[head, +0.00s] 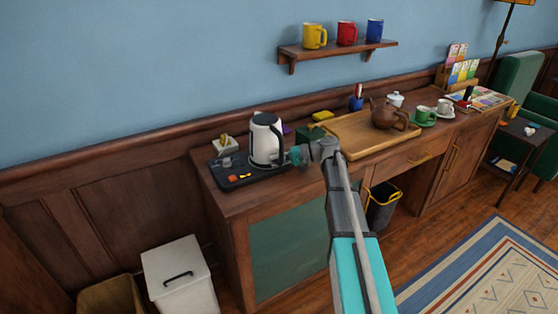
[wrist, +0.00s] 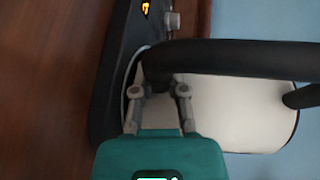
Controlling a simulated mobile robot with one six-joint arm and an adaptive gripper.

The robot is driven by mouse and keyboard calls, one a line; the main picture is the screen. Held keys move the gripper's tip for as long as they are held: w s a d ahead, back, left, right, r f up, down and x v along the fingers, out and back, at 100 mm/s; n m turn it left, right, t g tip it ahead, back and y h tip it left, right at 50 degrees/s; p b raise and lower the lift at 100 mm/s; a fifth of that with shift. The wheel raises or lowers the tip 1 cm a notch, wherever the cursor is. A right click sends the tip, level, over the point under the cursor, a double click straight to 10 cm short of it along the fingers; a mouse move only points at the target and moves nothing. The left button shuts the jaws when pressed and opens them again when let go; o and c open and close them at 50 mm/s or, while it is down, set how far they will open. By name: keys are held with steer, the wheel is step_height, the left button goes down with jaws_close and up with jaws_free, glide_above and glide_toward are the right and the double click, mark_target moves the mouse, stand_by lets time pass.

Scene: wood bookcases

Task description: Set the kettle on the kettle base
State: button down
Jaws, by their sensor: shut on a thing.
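My gripper (head: 292,156) reaches in from the right, low on the kettle's handle side. In the wrist view, the gripper (wrist: 159,90) is shut on the lower part of the black handle (wrist: 230,58), close to the white body (wrist: 235,110). The base (wrist: 112,60) lies directly beneath the kettle, with a lit orange display. Whether the kettle touches the base is hard to tell.
A wooden tray (head: 345,123) with a brown teapot (head: 388,115) stands right of the kettle. A small light box (head: 225,145) is behind the base. A green box (head: 308,134) and yellow sponge (head: 322,115) lie between. Mugs stand on the wall shelf (head: 335,48).

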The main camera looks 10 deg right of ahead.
steer(key=shift+f, duration=0.2)
steer(key=c, duration=0.9)
jaws_free()
steer(key=shift+c, duration=0.2)
steer(key=shift+d, duration=0.15)
steer(key=shift+v, duration=1.2)
steer(key=shift+p+v, duration=1.25)
steer(key=shift+v, duration=2.95)
steer(key=shift+s, duration=0.2)
